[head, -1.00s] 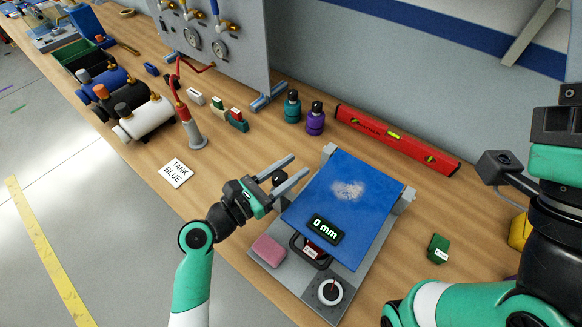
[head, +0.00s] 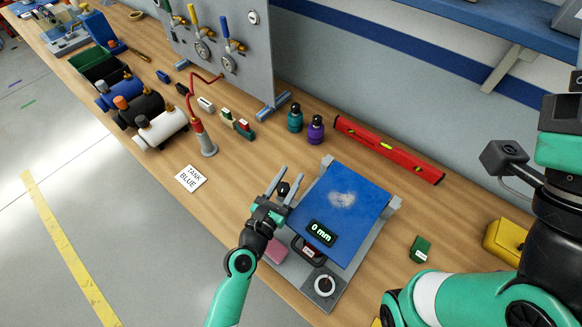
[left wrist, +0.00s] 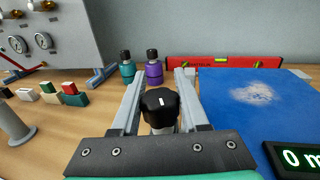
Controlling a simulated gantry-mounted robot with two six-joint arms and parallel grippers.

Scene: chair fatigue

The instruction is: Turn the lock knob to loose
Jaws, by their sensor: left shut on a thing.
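The lock knob is a dark knob (head: 283,187) at the left side of the blue-topped fixture (head: 345,205). In the left wrist view the black knob (left wrist: 161,103) has a short white mark on top and sits between the two grey fingers. My left gripper (head: 292,172) is shut on this knob, its fingers pointing toward the back of the bench; it also shows in the left wrist view (left wrist: 161,74). Any lettering by the knob is hidden or too small to read. My right gripper is not in view; only my right arm shows at the right.
Teal (head: 295,118) and purple (head: 316,130) bottles and a red level (head: 388,150) stand behind. Bench around the TANK BLUE card (head: 190,178) is clear.

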